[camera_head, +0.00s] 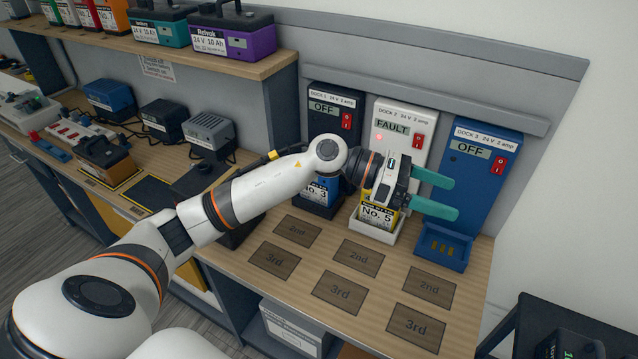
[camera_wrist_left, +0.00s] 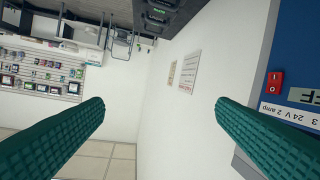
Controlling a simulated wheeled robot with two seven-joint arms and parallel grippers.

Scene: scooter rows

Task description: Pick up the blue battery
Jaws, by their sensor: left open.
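A blue battery (camera_head: 320,190) labelled No. 3 stands in the black dock 1 (camera_head: 333,103), partly hidden behind my left arm. My left gripper (camera_head: 450,195) is open and empty, with its teal fingers pointing right in front of the blue dock 3 (camera_head: 484,165). It is to the right of the blue battery, apart from it. In the left wrist view the two teal fingers (camera_wrist_left: 160,110) are wide apart with nothing between them. My right gripper is in neither view.
A yellow battery (camera_head: 378,214) labelled No. 5 sits in the white dock 2 (camera_head: 405,117), which reads FAULT. Dock 3's tray (camera_head: 443,246) is empty. Marked pads such as this one (camera_head: 338,292) lie bare on the bench. Several batteries stand on the upper shelf (camera_head: 215,72).

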